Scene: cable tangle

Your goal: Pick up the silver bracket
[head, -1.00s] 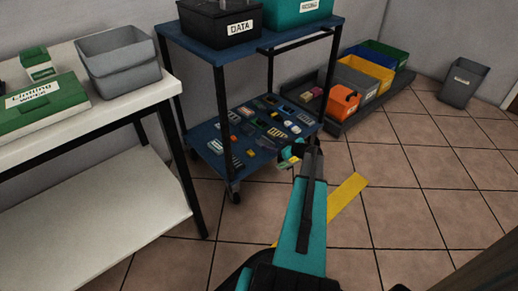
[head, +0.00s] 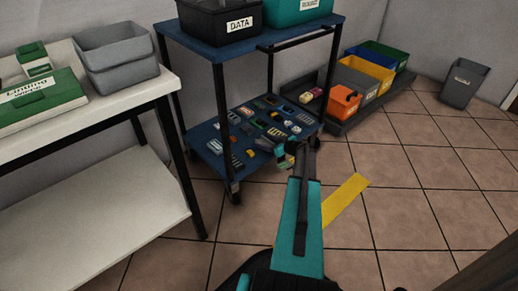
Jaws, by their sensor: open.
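Several small parts lie spread over the blue lower shelf (head: 204,132) of the cart. Some are grey or silvery, such as a pale piece (head: 215,146) at the left and a grey piece (head: 305,118) at the right. They are too small for me to tell which one is the silver bracket. My gripper (head: 284,158) is open at the front right edge of this shelf, small and partly hidden by my own wrist. I see nothing held in it. My arm hides the shelf's front right corner.
The cart's black posts (head: 221,110) and its upper shelf (head: 190,42), with a DATA box (head: 215,28) and a teal bin (head: 290,12), frame the lower shelf. A white table (head: 165,88) stands left. Colored bins, including an orange one (head: 343,102), stand behind right. Tiled floor at right is open.

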